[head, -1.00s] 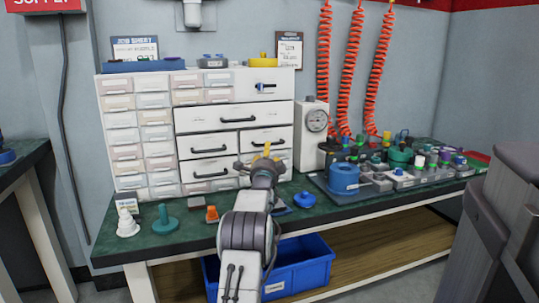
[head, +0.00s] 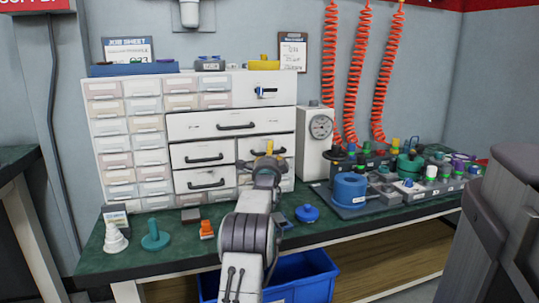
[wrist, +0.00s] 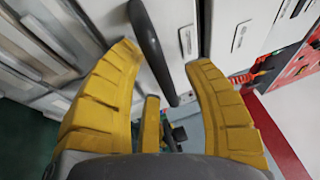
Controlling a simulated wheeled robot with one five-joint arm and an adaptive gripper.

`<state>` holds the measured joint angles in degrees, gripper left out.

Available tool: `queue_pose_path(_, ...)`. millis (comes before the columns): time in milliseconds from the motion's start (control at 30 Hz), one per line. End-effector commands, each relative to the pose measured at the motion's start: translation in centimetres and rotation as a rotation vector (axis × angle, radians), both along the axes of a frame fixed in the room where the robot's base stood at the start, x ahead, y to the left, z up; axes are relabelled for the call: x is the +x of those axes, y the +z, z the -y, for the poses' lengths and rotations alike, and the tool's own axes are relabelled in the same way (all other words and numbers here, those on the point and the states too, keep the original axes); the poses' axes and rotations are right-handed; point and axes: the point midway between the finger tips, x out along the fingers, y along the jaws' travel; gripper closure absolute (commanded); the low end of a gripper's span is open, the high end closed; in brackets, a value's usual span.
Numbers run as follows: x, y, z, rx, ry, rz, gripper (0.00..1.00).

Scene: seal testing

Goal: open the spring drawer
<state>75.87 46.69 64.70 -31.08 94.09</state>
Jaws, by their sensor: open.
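The white drawer cabinet (head: 230,106) stands on the green bench top, with dark bar handles on its larger drawers. A wide drawer (head: 185,126) sits above two columns of smaller ones, all apparently shut. I cannot read which is the spring drawer. My gripper (head: 268,152) is in front of the right column, partly hiding the drawers there. In the wrist view my gripper (wrist: 163,58) has its yellow fingers spread. A dark bar handle (wrist: 150,42) lies between the fingertips, nearer the left one, on a white drawer front (wrist: 180,22). Contact cannot be told.
Several small clear-fronted drawers (head: 117,126) fill the cabinet's left side. A white gauge box (head: 315,150) stands close on the right, beside a blue cylinder (head: 349,188) and many fittings. Small parts, including a blue knob (head: 307,213), lie on the bench. A blue bin (head: 315,275) is below.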

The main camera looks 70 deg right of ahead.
Motion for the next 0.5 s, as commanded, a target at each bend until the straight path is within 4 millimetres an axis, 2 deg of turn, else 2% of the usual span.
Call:
queue_pose_path(133,0.01,0.02,-0.01,0.0,0.0,0.0,0.53)
queue_pose_path(500,0.03,0.0,-0.01,0.0,0.0,0.0,0.86)
